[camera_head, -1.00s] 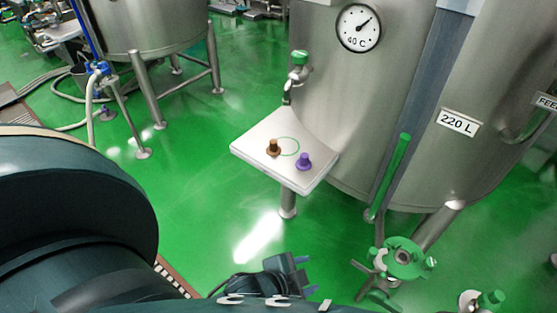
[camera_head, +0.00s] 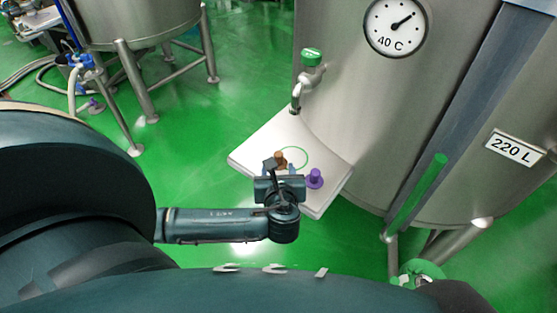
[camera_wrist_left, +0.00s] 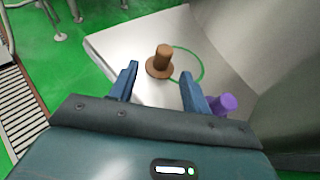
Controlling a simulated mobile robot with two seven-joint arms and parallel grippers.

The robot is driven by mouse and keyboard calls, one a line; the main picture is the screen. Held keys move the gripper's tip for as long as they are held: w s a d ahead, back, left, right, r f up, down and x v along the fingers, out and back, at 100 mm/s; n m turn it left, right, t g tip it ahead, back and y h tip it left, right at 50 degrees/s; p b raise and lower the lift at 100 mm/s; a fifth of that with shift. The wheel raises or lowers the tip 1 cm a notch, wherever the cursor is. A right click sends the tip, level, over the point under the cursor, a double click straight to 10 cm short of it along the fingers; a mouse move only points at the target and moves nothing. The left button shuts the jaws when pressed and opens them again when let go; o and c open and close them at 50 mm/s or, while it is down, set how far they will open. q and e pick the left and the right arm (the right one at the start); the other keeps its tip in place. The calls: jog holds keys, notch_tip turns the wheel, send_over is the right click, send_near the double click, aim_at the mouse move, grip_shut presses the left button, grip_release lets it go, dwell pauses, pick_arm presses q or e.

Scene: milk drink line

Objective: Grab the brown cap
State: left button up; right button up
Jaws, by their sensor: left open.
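The brown cap (camera_head: 280,158) stands upright on a white shelf (camera_head: 252,148) fixed to the steel tank, at the left edge of a green ring outline. My left gripper (camera_head: 280,168) is in front of it and partly hides it in the head view. In the left wrist view the brown cap (camera_wrist_left: 161,62) stands just beyond the open, empty fingers (camera_wrist_left: 160,82), roughly centred between them. I cannot see the fingers touching it. My right gripper is not in view.
A purple cap (camera_head: 314,179) stands on the shelf to the right, close to my right-hand finger in the left wrist view (camera_wrist_left: 224,104). A tap (camera_head: 308,78) sticks out above the back of the shelf. The tank wall (camera_head: 340,120) closes the right side.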

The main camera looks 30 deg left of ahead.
aim_at(279, 160)
pick_arm(q)
jog(key=x, duration=0.6)
jog(key=shift+w+r, duration=0.1)
jog(key=shift+w, duration=0.35)
grip_shut()
